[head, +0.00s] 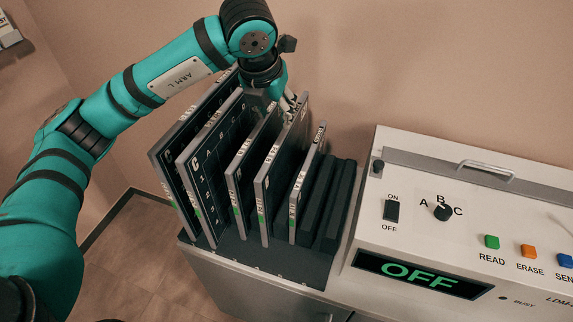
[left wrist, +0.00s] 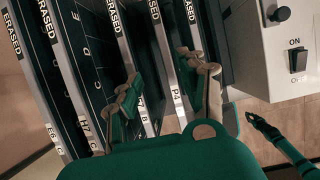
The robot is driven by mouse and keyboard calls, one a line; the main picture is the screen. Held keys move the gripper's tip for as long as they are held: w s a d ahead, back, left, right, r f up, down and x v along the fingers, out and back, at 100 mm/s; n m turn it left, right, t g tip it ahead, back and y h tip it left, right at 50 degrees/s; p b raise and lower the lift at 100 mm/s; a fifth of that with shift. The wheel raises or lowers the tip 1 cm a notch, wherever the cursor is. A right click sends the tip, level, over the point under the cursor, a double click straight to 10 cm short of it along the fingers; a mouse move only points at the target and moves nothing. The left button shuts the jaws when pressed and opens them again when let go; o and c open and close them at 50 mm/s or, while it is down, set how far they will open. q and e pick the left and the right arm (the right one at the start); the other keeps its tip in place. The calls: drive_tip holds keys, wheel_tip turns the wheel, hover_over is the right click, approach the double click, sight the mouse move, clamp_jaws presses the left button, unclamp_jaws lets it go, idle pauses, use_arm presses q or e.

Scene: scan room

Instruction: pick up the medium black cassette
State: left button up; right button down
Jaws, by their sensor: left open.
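Black cassettes with grey edges stand upright in a rack (head: 262,262): two large ones at the left, two medium ones in the middle and a small one at the right. The left medium cassette (head: 238,180) and the right medium cassette (head: 266,185) look alike. My left gripper (head: 290,103) is at the upper back edges of the medium cassettes, partly hidden behind them. In the left wrist view its fingers (left wrist: 165,88) are apart, with the right medium cassette (left wrist: 165,45) running between them. I cannot tell how deep they reach.
The large cassettes (head: 203,165) and the small cassette (head: 309,185) stand close beside the medium ones. Empty dark slots (head: 335,205) lie to the right. A white machine (head: 470,200) with switches and an OFF display stands right of the rack; a wall is behind.

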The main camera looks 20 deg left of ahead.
sight(288, 140)
use_arm(q)
drive_tip(key=p+x, duration=0.2)
drive_tip(key=x, duration=0.6)
drive_tip(key=shift+w+d+f, duration=0.15)
drive_tip(key=shift+w+f, duration=0.05)
drive_tip(key=shift+f, duration=0.15)
drive_tip(key=shift+w+d+f+p, duration=0.15)
drive_tip(key=shift+w+f+p, duration=0.1)
drive_tip(key=shift+f+p, duration=0.2)
drive_tip(key=x, duration=0.1)
drive_tip(key=p+x, duration=0.1)
drive_tip(key=x, duration=0.1)
drive_tip(key=shift+w+d+f, duration=0.2)
drive_tip(key=shift+d+f, duration=0.05)
drive_tip(key=shift+f, duration=0.05)
drive_tip(key=shift+w+f, duration=0.15)
drive_tip(key=shift+f, duration=0.2)
drive_tip(key=shift+c, duration=0.5)
clamp_jaws()
